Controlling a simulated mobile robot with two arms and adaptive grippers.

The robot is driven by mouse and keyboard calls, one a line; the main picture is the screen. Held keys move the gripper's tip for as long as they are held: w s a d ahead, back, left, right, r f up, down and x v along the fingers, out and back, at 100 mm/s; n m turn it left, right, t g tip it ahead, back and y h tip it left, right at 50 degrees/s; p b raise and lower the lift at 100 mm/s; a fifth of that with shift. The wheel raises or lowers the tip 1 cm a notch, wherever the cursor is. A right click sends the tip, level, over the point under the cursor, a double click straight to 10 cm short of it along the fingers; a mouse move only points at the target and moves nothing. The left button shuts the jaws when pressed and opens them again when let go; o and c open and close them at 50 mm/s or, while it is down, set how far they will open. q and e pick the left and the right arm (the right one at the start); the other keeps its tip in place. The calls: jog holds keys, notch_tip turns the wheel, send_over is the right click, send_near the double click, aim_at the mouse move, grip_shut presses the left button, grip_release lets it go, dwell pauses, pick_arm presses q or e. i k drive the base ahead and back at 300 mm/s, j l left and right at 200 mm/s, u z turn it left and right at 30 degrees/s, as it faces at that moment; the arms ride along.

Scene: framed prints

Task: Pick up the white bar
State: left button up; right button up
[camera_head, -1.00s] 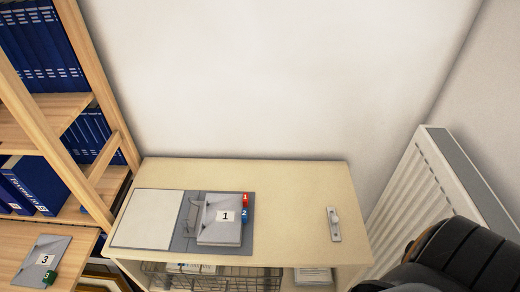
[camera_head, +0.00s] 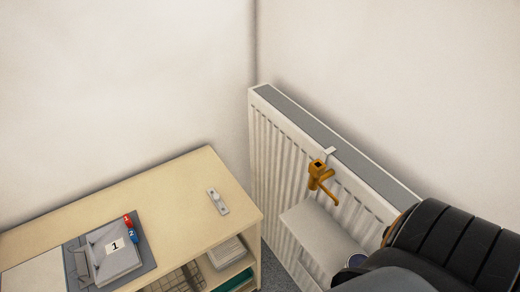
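A small whitish bar (camera_head: 218,201) with a round knob in its middle lies flat on the light wooden cabinet top (camera_head: 180,185), near the right end. It is fully visible and nothing touches it from above. Neither of my grippers shows in the head view. A black, ribbed part at the lower right looks like part of my own body.
The top around the bar is clear.

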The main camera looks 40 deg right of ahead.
aim_at(216, 197)
jog(key=l+z, duration=0.15)
jog(key=z, duration=0.5)
jog(key=j+u, duration=0.2)
jog(key=u, duration=0.15)
jog(key=j+u, duration=0.45)
jog(key=u, duration=0.2)
jog(key=z, duration=1.35)
